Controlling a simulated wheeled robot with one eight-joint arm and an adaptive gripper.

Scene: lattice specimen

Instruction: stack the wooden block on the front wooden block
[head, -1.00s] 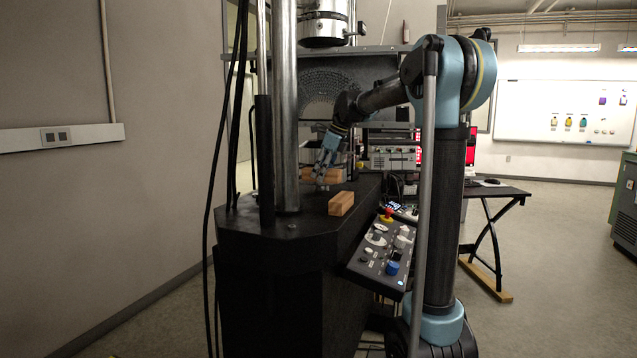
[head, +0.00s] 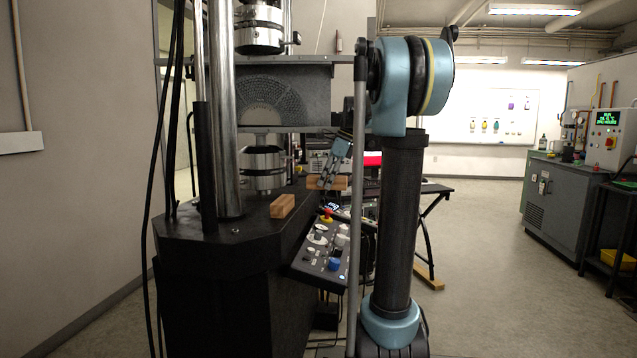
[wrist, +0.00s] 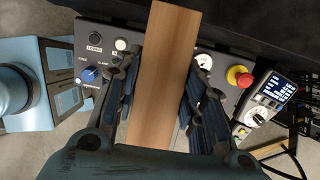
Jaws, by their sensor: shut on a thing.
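My gripper (head: 326,182) is shut on a long wooden block (head: 341,183). In the wrist view the held block (wrist: 165,75) runs lengthwise between the two fingers (wrist: 157,95). It is off the black machine table, past the table's right side, with the control panel beneath it in the wrist view. The front wooden block (head: 283,206) lies on the black table (head: 225,232) near its right edge, to the left of and nearer than my gripper. It does not show in the wrist view.
The control panel (head: 322,255) with a red emergency button juts from the table's right side. A thick steel column (head: 224,120) stands left of the front block. Machine grips (head: 262,170) stand behind it. A desk is behind my arm.

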